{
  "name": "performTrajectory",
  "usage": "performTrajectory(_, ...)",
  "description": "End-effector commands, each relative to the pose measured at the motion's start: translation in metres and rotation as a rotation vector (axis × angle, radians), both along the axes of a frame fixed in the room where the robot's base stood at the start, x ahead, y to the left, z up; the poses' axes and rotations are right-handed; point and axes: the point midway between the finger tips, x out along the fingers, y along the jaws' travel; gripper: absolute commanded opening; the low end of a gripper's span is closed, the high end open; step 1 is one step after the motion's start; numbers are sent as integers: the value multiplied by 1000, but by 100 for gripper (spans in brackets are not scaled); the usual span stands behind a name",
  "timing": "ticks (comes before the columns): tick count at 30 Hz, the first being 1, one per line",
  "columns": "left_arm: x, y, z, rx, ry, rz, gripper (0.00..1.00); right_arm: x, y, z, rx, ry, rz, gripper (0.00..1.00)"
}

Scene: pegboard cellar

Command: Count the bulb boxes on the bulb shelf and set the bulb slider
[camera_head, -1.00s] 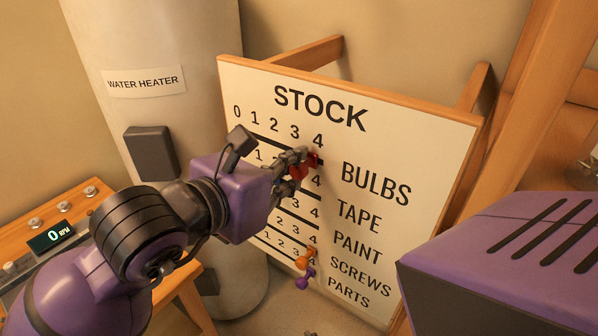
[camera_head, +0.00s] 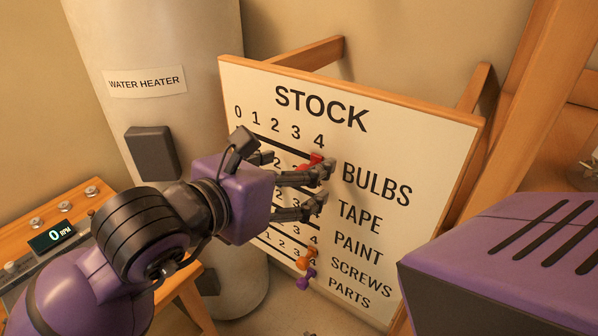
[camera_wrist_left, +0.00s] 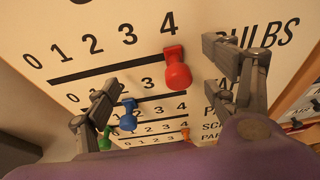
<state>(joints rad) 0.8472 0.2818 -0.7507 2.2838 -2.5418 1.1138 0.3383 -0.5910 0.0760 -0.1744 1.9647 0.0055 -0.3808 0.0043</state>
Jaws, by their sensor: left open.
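The STOCK board (camera_head: 420,118) stands tilted, with rows for BULBS, TAPE, PAINT, SCREWS and PARTS. The red bulb slider knob (camera_head: 315,159) is at the 4 end of the top track; in the left wrist view the red knob (camera_wrist_left: 177,75) sits just below the 4. My left gripper (camera_head: 322,188) is open in front of the board, partly covering the upper rows. In the left wrist view its fingers (camera_wrist_left: 160,66) are spread to either side of the red knob, with gaps. No bulb shelf or bulb boxes show. My right gripper is out of view.
Blue (camera_wrist_left: 128,115) and green (camera_wrist_left: 104,138) knobs lie close to the left finger in the wrist view. Orange (camera_head: 305,262) and purple (camera_head: 306,280) knobs sit on the lower rows. A water heater (camera_head: 150,50) and a bench with an RPM display (camera_head: 50,236) stand left.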

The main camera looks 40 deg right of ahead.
Motion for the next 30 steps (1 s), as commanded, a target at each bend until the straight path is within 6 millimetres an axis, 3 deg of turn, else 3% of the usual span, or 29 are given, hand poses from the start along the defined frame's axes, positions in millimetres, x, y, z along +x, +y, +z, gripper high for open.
performTrajectory(10,-3,10,0,0,1,0,78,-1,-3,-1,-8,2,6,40)
performTrajectory(30,-22,61,0,0,0,0,78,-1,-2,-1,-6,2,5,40)
